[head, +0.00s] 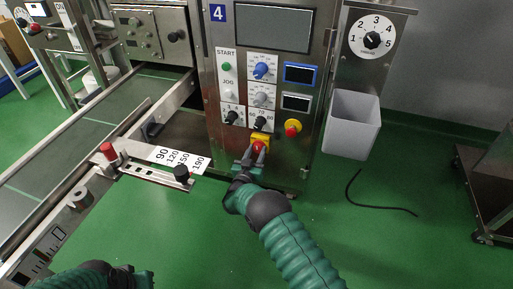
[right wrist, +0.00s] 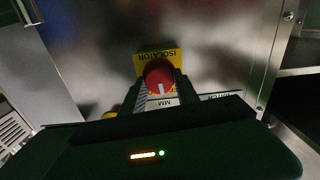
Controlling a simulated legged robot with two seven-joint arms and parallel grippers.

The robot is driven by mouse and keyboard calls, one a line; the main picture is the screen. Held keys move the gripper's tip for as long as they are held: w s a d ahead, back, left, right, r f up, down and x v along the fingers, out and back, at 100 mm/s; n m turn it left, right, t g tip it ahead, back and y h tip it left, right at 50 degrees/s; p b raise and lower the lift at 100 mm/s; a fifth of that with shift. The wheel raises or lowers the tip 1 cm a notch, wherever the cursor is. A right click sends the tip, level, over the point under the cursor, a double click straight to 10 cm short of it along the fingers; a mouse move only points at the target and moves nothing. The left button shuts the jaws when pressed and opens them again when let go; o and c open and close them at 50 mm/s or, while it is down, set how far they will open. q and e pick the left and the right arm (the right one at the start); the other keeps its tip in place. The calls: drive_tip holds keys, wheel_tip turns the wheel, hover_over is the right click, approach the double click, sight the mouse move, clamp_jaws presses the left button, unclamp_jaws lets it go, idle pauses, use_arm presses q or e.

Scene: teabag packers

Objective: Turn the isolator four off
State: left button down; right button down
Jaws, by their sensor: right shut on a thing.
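The isolator on the machine marked 4 has a red round knob (head: 258,147) on a yellow plate (head: 260,138), low on the steel front panel. My right gripper (head: 256,153) reaches up to it from below and is shut on the red knob. In the right wrist view the red knob (right wrist: 159,75) sits between my two fingers, with the word ISOLATOR on the yellow plate (right wrist: 154,56) above it. A white mark on the knob points downward in that view. Part of my left arm (head: 105,275) shows at the lower left; its fingertips are not clearly visible.
A red button on a yellow base (head: 293,127) is right of the isolator. Blue, grey and black dials (head: 262,70) sit above. A white bin (head: 352,124) hangs at the right. A conveyor (head: 80,140) and a scale plate (head: 178,160) lie left. Green floor is open in front.

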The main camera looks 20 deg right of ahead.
drive_tip(key=n+p, duration=0.1)
drive_tip(key=n, duration=0.2)
drive_tip(key=shift+a+f+n, duration=0.1)
drive_tip(key=shift+n, duration=0.2)
drive_tip(key=shift+n+p, duration=0.4)
drive_tip(key=shift+n, duration=1.6)
drive_tip(key=shift+a+f, duration=0.1)
drive_tip(key=c, duration=0.9)
unclamp_jaws()
drive_tip(key=shift+w, duration=0.1)
